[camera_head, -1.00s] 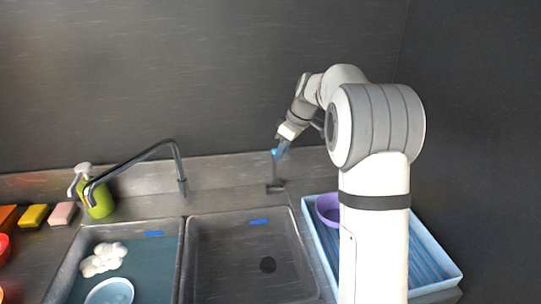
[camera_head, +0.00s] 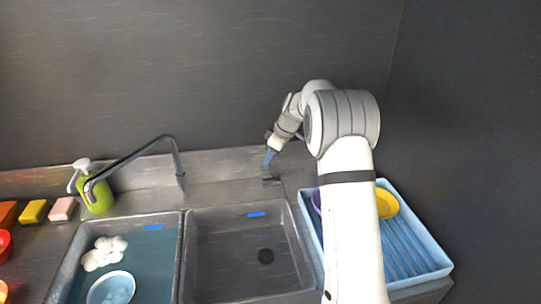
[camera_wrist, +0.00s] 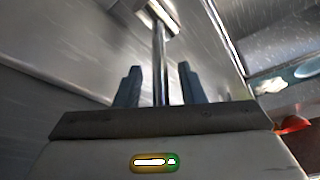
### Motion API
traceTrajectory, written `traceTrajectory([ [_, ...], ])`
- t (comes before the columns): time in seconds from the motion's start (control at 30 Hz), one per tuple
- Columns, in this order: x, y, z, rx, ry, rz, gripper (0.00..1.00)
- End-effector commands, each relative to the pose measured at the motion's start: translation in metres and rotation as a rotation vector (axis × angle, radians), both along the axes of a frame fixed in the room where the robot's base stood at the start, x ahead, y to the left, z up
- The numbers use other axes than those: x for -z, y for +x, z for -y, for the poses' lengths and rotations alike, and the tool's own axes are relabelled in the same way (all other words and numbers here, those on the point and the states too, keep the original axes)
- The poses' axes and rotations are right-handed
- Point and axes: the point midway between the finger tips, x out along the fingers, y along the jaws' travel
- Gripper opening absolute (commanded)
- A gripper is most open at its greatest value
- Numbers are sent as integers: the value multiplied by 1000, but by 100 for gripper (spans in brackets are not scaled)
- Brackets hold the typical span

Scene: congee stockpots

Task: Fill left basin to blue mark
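The left basin (camera_head: 76,250) holds teal water, white foam (camera_head: 104,253) and a pale blue dish (camera_head: 111,288). Its blue mark (camera_head: 153,227) is on the back wall near the rim; the water surface lies close below it, but I cannot tell the exact gap. My gripper (camera_head: 269,158) is above a small dark lever (camera_head: 272,181) behind the right basin. In the wrist view my gripper (camera_wrist: 160,88) has fingers apart, with a metal rod (camera_wrist: 159,60) appearing between them.
The right basin (camera_head: 240,285) is empty, with a drain and its own blue mark (camera_head: 257,214). A blue rack (camera_head: 410,250) at right holds a yellow bowl (camera_head: 386,203) and a purple bowl (camera_head: 316,201). A green soap bottle (camera_head: 97,195) and sponges (camera_head: 62,208) stand at left.

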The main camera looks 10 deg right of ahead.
Motion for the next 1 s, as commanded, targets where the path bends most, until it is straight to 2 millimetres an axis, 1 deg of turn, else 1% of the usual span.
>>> traceTrajectory([
  [0.17,0,0,0,0,0,0,36],
  [0.6,0,0,-1,-1,0,0,1],
  [1.0,2,-1,-1,-2,-1,10,0],
])
